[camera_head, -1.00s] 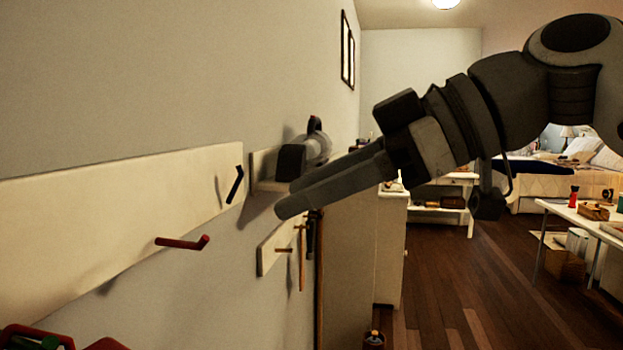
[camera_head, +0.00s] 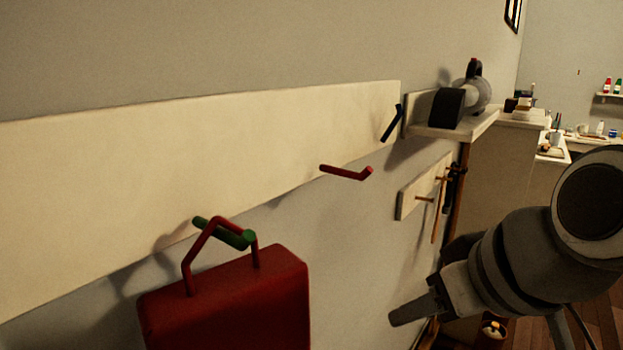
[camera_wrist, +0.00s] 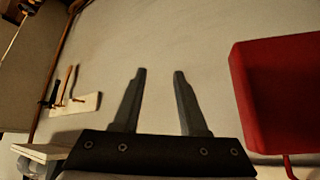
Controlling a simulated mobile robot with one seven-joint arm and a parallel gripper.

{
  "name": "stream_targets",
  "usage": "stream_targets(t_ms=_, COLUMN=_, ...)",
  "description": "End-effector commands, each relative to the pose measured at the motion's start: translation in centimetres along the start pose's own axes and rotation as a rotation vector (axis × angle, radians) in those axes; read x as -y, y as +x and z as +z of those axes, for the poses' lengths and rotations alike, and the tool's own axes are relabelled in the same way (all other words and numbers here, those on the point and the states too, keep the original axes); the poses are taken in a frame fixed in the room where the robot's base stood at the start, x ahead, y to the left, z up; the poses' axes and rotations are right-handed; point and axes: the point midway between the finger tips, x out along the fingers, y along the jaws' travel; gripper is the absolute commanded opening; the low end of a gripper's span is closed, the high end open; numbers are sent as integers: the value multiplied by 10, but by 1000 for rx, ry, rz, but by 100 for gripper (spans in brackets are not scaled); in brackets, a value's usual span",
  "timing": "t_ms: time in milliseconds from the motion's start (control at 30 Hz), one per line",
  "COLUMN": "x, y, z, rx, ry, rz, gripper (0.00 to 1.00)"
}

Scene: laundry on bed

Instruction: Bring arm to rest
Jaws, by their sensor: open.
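My gripper (camera_wrist: 160,78) is open and empty in the wrist view, its two grey fingers apart with bare wall behind them. In the head view my gripper (camera_head: 400,315) is at the lower right, pointing left toward the wall, below the hook board. The fingers overlap there, so the gap between them does not show. A red case (camera_head: 235,302) hangs by its handle from a green peg (camera_head: 228,235) on the wall board, left of the gripper and apart from it. The red case also shows at the right of the wrist view (camera_wrist: 280,95).
The white board (camera_head: 120,190) also carries a red peg (camera_head: 345,172) and a dark blue peg (camera_head: 391,124). A grey appliance (camera_head: 465,100) stands on a shelf (camera_head: 455,130). A smaller board (camera_head: 415,195) with hanging tools is beyond. Some wooden floor shows at the lower right.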

Motion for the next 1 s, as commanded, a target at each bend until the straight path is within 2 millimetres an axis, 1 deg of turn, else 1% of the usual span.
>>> stream_targets(t_ms=33, x=-3, y=18, z=19, rx=45, ry=58, rz=51, gripper=42)
stream_targets(t_ms=100, x=-7, y=38, z=42, rx=93, ry=134, rz=118, gripper=42)
stream_targets(t_ms=167, x=-11, y=54, z=63, rx=128, ry=193, rz=176, gripper=42)
stream_targets(t_ms=200, x=-14, y=63, z=77, rx=148, ry=232, rz=214, gripper=42)
stream_targets(t_ms=233, x=-15, y=56, z=72, rx=149, ry=243, rz=224, gripper=42)
stream_targets(t_ms=267, x=-14, y=45, z=62, rx=142, ry=238, rz=217, gripper=42)
stream_targets(t_ms=300, x=-13, y=38, z=56, rx=141, ry=237, rz=215, gripper=42)
stream_targets(t_ms=467, x=-11, y=10, z=35, rx=141, ry=236, rz=212, gripper=42)
stream_targets(t_ms=800, x=-6, y=-59, z=-16, rx=141, ry=235, rz=210, gripper=42)
stream_targets(t_ms=900, x=-5, y=-74, z=-27, rx=141, ry=235, rz=210, gripper=42)
stream_targets(t_ms=1000, x=-5, y=-83, z=-34, rx=141, ry=235, rz=210, gripper=42)
